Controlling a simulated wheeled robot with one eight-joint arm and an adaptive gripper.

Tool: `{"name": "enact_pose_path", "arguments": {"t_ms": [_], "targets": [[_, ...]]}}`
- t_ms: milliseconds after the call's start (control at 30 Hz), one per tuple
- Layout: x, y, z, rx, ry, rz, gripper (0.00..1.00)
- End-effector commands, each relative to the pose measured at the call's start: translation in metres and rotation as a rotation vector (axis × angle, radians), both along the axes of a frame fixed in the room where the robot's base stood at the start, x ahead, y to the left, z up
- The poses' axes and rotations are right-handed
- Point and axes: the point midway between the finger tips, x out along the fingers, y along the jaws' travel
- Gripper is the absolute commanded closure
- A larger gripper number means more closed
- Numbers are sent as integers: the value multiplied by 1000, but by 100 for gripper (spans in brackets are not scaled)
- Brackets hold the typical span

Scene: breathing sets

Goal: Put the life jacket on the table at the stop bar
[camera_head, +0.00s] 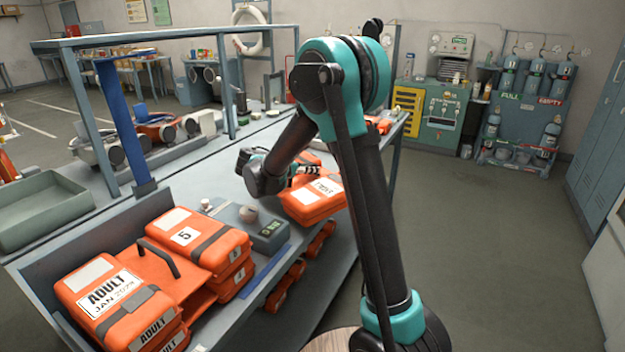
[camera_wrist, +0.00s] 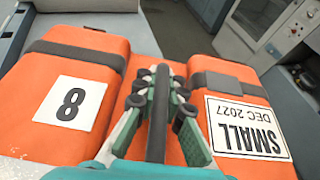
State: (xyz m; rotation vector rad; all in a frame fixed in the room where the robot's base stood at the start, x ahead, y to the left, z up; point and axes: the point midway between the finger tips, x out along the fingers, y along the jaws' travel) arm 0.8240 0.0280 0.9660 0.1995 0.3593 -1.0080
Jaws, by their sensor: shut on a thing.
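An orange life jacket (camera_wrist: 75,62) has two padded halves with dark straps. In the wrist view one half is marked "8" and the other "SMALL DEC 2027". My gripper (camera_wrist: 158,95) is shut on the dark handle between the halves. In the head view my gripper (camera_head: 303,172) is at the middle of the table (camera_head: 215,185), over an orange jacket (camera_head: 308,205) partly hidden by my arm. Whether this jacket touches the table is unclear. I cannot surely pick out the stop bar.
Orange jackets marked "ADULT JAN 2029" (camera_head: 105,290) and "5" (camera_head: 190,240) lie stacked at the near left. A grey-green device (camera_head: 270,236) stands between them and my gripper. A blue post (camera_head: 122,125) and rail frame stand along the left. Floor at right is clear.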

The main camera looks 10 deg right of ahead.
Motion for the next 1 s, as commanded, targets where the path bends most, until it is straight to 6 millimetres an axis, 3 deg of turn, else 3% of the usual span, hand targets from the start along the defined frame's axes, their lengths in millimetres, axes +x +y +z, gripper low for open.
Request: {"name": "enact_pose_path", "arguments": {"t_ms": [300, 633, 667, 800, 1000], "targets": [[0, 0, -34, -1, -1, 0, 100], [0, 0, -37, -1, -1, 0, 100], [0, 0, -37, 0, 0, 0, 88], [0, 0, -37, 0, 0, 0, 71], [0, 0, -37, 0, 0, 0, 69]]}}
